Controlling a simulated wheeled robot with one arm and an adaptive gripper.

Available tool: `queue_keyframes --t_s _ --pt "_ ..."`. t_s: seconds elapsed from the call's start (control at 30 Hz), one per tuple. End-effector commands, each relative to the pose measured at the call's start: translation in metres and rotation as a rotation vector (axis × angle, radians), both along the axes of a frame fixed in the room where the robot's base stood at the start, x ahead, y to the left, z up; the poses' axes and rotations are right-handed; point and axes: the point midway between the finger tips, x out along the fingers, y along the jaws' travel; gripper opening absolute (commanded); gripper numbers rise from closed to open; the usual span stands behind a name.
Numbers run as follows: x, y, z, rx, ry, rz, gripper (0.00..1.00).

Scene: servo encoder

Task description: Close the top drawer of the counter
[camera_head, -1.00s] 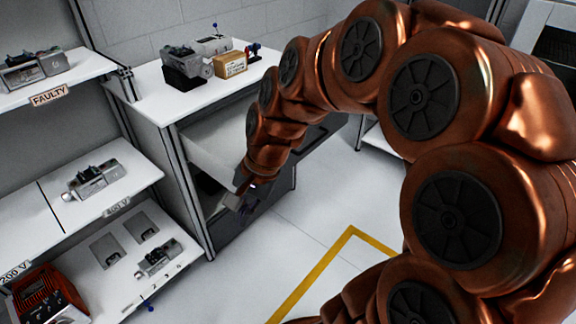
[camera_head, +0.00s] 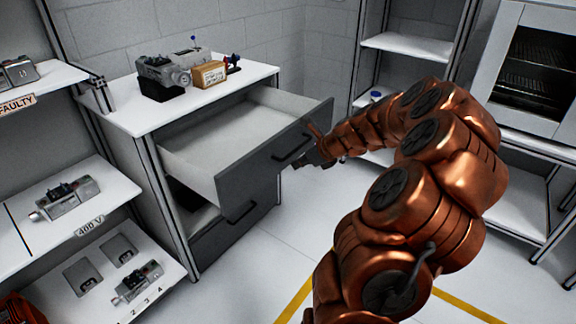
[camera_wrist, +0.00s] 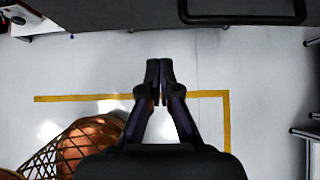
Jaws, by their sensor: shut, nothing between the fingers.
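The counter (camera_head: 122,112) stands left of centre in the head view, with a white top. Its top drawer (camera_head: 265,160) is pulled far out; its inside looks empty, and it has a dark grey front with a black handle (camera_head: 293,148). My gripper (camera_head: 303,164) is in front of the drawer front, near the handle; I cannot tell if it touches. In the wrist view my gripper (camera_wrist: 159,64) is shut and empty, its fingertips together. The drawer front's dark face and handle (camera_wrist: 242,18) show at the top of that view.
A servo device (camera_head: 170,72) and a cardboard box (camera_head: 209,74) stand on the counter. Shelves with more devices (camera_head: 65,198) are at the left. An open-fronted rack (camera_head: 405,45) and a cabinet (camera_head: 540,65) stand behind my arm. The floor ahead is clear.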

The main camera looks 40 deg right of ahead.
Motion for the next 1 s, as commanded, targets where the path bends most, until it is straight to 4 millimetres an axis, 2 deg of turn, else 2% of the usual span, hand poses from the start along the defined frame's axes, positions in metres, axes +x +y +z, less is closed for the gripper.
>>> queue_keyframes --t_s 0.53,0.8,1.0 --pt "0.063 0.016 -0.063 -0.004 0.0 0.006 0.0" --pt "0.09 0.023 -0.062 -0.003 0.001 0.007 0.0" --pt "0.099 0.024 -0.061 -0.003 0.0 0.006 0.0"
